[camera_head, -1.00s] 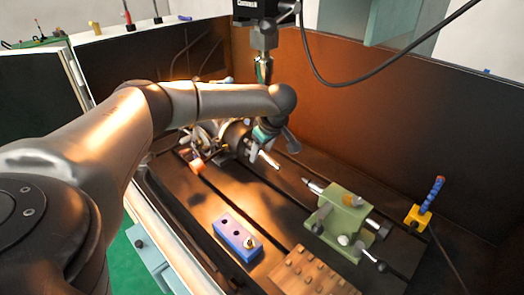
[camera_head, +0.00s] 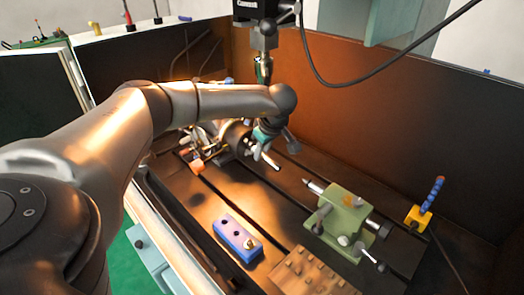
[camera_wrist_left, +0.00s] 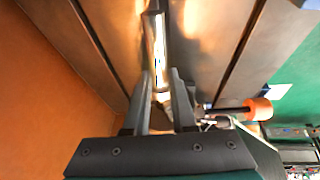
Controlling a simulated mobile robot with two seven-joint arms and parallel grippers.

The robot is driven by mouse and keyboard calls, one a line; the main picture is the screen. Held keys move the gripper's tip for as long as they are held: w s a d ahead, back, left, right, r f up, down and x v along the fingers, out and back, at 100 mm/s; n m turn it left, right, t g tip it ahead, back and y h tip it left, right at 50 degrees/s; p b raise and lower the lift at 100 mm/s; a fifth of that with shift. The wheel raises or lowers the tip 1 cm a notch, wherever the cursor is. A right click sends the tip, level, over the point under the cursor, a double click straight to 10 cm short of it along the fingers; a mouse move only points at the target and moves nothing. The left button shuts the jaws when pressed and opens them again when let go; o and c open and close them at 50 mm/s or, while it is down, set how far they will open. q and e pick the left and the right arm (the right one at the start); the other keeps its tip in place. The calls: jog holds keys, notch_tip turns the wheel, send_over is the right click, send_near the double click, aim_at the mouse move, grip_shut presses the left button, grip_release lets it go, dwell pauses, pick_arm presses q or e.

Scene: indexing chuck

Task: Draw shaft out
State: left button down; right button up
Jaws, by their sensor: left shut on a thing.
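The shaft (camera_head: 271,161) is a thin, pale metal rod sticking out of the dark chuck (camera_head: 236,137) toward the lower right. My left gripper (camera_head: 259,152) is at the protruding part of the shaft, just in front of the chuck face. In the left wrist view my two fingers (camera_wrist_left: 160,95) are closed on the shaft (camera_wrist_left: 158,45), which runs between them and away up the picture. My arm hides part of the chuck, and the shaft's inner end is hidden. My right gripper is not in view.
A green tailstock (camera_head: 343,222) with its pointed centre faces the shaft's free end, with a gap between. A blue block with holes (camera_head: 237,238) and a wooden peg board (camera_head: 304,275) lie in front. A spindle (camera_head: 264,70) hangs above. Enclosure walls (camera_head: 370,100) stand behind.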

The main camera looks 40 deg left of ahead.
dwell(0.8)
pick_arm(q)
jog(key=c, duration=1.3)
grip_release()
grip_shut()
jog(key=shift+a+r+h+p, duration=0.1)
jog(key=shift+r+h+p, duration=0.2)
jog(key=shift+h, duration=0.3)
jog(key=shift+r, duration=0.4)
jog(key=shift+w+d+f+h+p, duration=0.1)
jog(key=shift+d+h+p, duration=0.2)
jog(key=shift+d+p, duration=0.25)
